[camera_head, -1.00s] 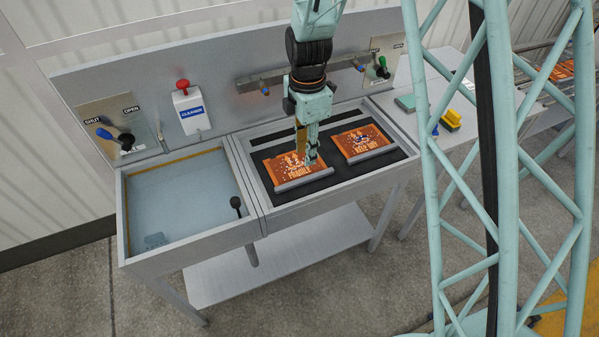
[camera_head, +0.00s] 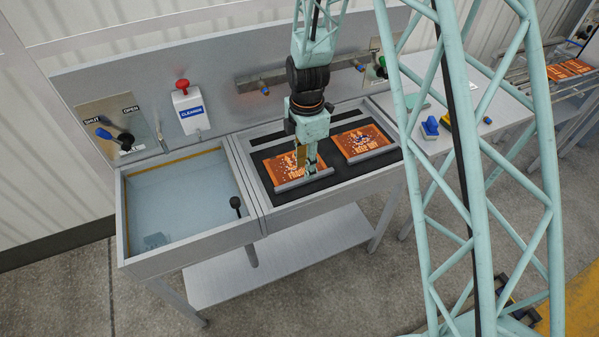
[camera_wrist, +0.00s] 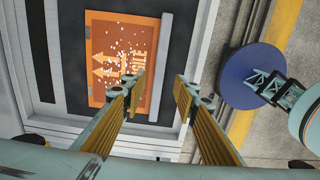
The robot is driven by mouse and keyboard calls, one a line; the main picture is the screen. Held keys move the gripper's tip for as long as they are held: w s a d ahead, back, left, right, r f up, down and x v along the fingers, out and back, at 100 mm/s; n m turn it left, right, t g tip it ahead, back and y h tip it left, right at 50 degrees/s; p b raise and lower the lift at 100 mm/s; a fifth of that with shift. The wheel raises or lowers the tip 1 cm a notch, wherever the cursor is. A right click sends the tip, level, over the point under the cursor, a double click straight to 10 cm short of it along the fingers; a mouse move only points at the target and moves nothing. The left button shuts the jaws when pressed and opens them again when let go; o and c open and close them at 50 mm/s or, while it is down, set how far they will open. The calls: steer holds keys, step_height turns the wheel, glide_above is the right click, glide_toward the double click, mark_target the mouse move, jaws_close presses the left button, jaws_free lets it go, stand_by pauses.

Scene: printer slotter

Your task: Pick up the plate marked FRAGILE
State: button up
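The orange plate marked FRAGILE (camera_head: 283,170) lies in the dark recess left of the KEEP OFF plate, with a grey bar along its front edge. White specks are scattered on its face. In the wrist view the FRAGILE plate (camera_wrist: 108,52) and its grey bar (camera_wrist: 161,65) show beyond my fingers. My gripper (camera_head: 309,176) points down over the plate's front right part. In the wrist view my gripper (camera_wrist: 159,85) is open, with nothing between its fingers. The fingertips appear near the grey bar; whether they touch it I cannot tell.
The orange KEEP OFF plate (camera_head: 361,141) lies to the right in the same recess. A water-filled basin (camera_head: 180,195) with a black-knobbed lever (camera_head: 236,203) is at left. A CLEANER dispenser (camera_head: 191,110) and a SHUT/OPEN valve (camera_head: 113,133) are on the back wall.

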steer(key=shift+f, duration=0.1)
steer(key=shift+w+f, duration=0.1)
steer(key=shift+f, duration=2.4)
steer(key=shift+c, duration=0.2)
jaws_close()
steer(key=shift+r, duration=0.2)
steer(key=shift+r, duration=1.65)
steer(key=s+d+r, duration=0.1)
steer(key=s+d, duration=0.3)
steer(key=s, duration=1.1)
steer(key=shift+s+r+b, duration=0.2)
steer(key=shift+b, duration=0.2)
